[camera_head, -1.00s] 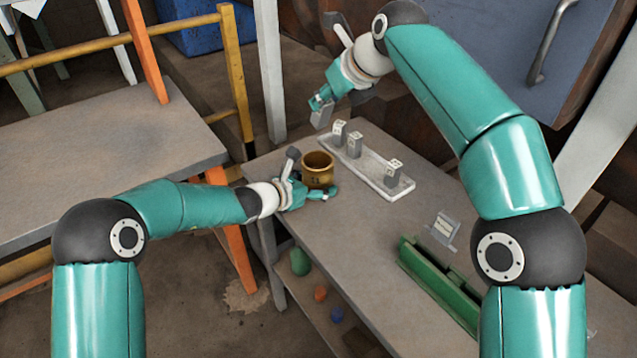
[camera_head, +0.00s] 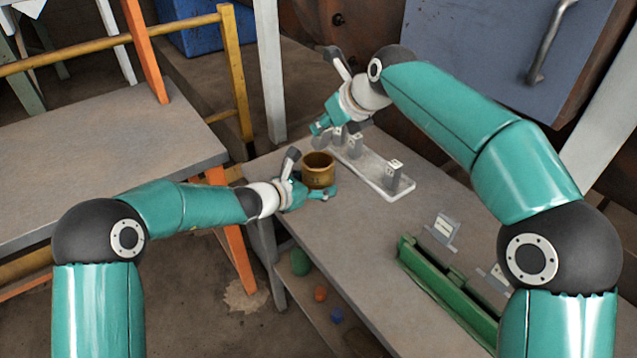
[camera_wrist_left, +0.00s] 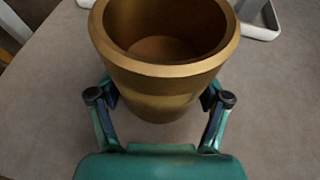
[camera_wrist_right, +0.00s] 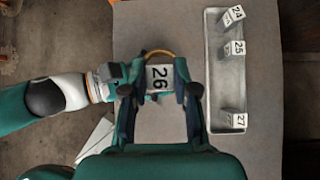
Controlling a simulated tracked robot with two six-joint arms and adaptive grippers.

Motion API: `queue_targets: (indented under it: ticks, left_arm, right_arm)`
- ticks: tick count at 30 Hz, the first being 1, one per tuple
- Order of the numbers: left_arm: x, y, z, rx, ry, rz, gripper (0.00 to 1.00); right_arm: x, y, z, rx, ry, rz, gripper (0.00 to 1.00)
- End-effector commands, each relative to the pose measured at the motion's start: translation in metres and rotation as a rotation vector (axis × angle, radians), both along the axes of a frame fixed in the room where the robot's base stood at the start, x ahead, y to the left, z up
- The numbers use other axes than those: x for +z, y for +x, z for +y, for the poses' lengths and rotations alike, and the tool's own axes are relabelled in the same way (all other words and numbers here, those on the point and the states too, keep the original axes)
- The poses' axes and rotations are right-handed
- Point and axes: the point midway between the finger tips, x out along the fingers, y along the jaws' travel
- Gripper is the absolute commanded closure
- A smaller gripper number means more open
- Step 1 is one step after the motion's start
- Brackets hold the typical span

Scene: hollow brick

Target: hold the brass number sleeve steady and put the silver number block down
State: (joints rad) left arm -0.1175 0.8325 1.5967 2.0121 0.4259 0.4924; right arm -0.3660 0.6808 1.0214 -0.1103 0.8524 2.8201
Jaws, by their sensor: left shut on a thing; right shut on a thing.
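The brass number sleeve (camera_head: 318,173) stands open end up on the grey table. My left gripper (camera_wrist_left: 160,105) is shut on its lower part; it shows in the head view (camera_head: 318,192). My right gripper (camera_head: 322,126) is shut on the silver number block, above the table behind the sleeve. In the right wrist view the block's top label reads 26 (camera_wrist_right: 159,82). It covers most of the sleeve there, with only a bit of brass rim (camera_wrist_right: 158,53) showing. The block's underside is hidden, so its height is unclear.
A pale tray (camera_wrist_right: 214,75) holds silver blocks labelled 24 (camera_wrist_right: 233,15), 25 (camera_wrist_right: 236,49) and 27 (camera_wrist_right: 237,121), with a gap between 25 and 27. A green rack (camera_head: 440,285) stands at the table's near right. Table between them is clear.

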Motion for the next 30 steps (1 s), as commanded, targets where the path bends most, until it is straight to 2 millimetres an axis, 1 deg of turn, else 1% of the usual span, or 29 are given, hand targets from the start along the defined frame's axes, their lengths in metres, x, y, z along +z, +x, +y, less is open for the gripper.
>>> queue_targets:
  ticks: [27,28,30]
  left_arm:
    - [-0.001,0.0,0.001,0.001,0.002,0.001,0.8]
    - [-0.001,0.0,0.001,0.001,0.002,0.001,0.8]
    - [-0.001,0.0,0.001,0.001,0.002,0.001,0.8]
  right_arm:
    - [-0.064,0.0,0.0,0.001,0.0,0.001,1.0]
    - [-0.065,0.0,0.0,0.0,0.0,0.0,0.7]
    - [-0.064,0.0,0.001,0.0,0.001,-0.001,0.58]
